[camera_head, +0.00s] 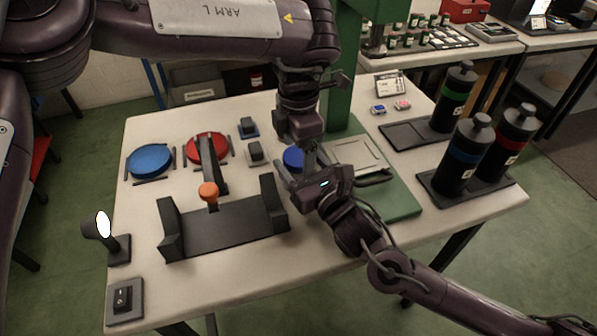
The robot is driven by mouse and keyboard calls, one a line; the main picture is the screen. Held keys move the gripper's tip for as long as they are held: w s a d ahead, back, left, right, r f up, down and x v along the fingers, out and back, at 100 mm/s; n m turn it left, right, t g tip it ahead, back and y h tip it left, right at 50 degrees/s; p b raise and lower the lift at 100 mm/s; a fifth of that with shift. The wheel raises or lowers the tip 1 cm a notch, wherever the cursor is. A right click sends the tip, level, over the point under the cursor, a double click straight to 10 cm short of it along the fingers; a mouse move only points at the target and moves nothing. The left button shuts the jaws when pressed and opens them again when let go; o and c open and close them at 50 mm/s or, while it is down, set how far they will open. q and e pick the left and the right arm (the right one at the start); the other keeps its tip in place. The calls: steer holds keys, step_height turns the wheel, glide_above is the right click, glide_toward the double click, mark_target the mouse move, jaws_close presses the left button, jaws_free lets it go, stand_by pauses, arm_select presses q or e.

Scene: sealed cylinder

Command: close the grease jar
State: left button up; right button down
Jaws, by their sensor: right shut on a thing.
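A round blue object (293,159), perhaps the grease jar or its lid, shows at the table's middle, mostly hidden by both my grippers. My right gripper (308,180) reaches in from the lower right and is shut at this object; the exact contact is hidden. My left gripper (309,154) points down just above and beside it, and its jaw opening cannot be made out. A blue disc (150,161) and a red disc (205,149) lie on the left of the table between dark bars.
A black cradle (225,227) and an orange-knobbed lever (208,192) stand in front. A green press (345,95) rises behind my grippers. Tall black bottles (462,155) stand on the right. A lamp (105,235) and switch (123,298) occupy the left front.

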arm_select(q)
steer(key=shift+s, duration=0.1)
steer(key=shift+d+r, duration=0.1)
steer(key=shift+r, duration=2.2)
steer(key=shift+c, duration=1.2)
steer(key=r+n, duration=0.1)
steer(key=n, duration=0.3)
steer(key=shift+r, duration=0.35)
steer(key=r+n, duration=0.1)
steer(key=n, duration=0.3)
steer(key=shift+r, duration=0.35)
steer(key=shift+f, duration=0.1)
steer(key=shift+f, duration=3.9)
steer(key=shift+c, duration=0.2)
steer(key=c, duration=0.8)
